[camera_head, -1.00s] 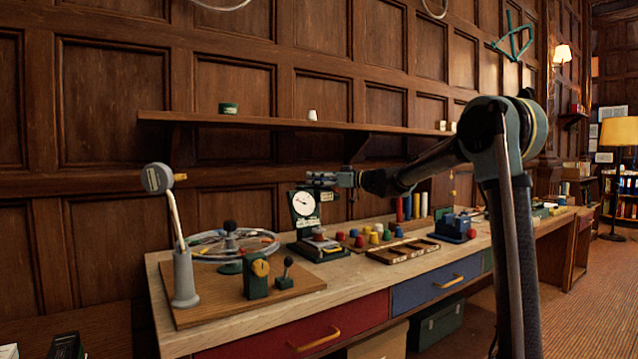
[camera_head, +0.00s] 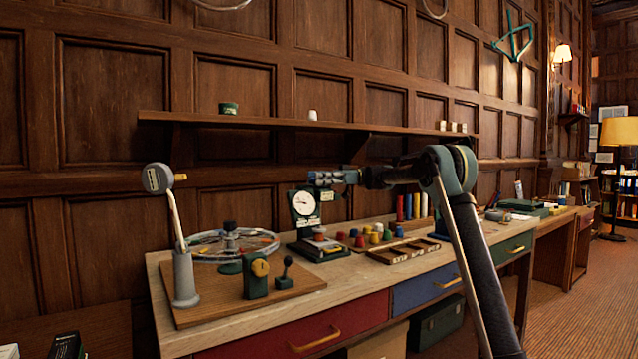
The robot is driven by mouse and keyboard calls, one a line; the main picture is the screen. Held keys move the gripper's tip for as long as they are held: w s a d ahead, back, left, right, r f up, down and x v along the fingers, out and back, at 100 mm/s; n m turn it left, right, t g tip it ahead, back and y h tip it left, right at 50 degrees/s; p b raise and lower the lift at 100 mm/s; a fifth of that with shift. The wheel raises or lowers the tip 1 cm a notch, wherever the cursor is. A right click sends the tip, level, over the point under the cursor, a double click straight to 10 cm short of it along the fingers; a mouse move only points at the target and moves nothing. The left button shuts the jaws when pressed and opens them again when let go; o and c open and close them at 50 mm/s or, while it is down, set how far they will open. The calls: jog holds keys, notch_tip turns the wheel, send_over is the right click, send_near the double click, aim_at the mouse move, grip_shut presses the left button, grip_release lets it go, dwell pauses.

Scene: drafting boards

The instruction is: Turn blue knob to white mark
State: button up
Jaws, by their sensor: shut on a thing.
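My gripper (camera_head: 318,178) is at the end of my arm, level with the top of a dial gauge (camera_head: 305,205) on a dark stand, and points left. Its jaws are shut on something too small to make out. A dark, bluish knob (camera_head: 230,227) stands on a post by the wire-rimmed wheel at the left of the bench, well left of my gripper and apart from it. I cannot tell which is the task's blue knob. I cannot make out a white mark.
A shelf (camera_head: 300,122) runs along the wall above. The bench's front strip is clear.

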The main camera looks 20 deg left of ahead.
jog(key=shift+w+n+g+h, duration=0.1)
jog(key=shift+n+g+h, duration=0.5)
jog(key=shift+g, duration=0.1)
jog(key=o, duration=1.1)
jog(key=shift+c, duration=0.2)
notch_tip(320, 180, up, 10)
jog(key=shift+f, duration=0.1)
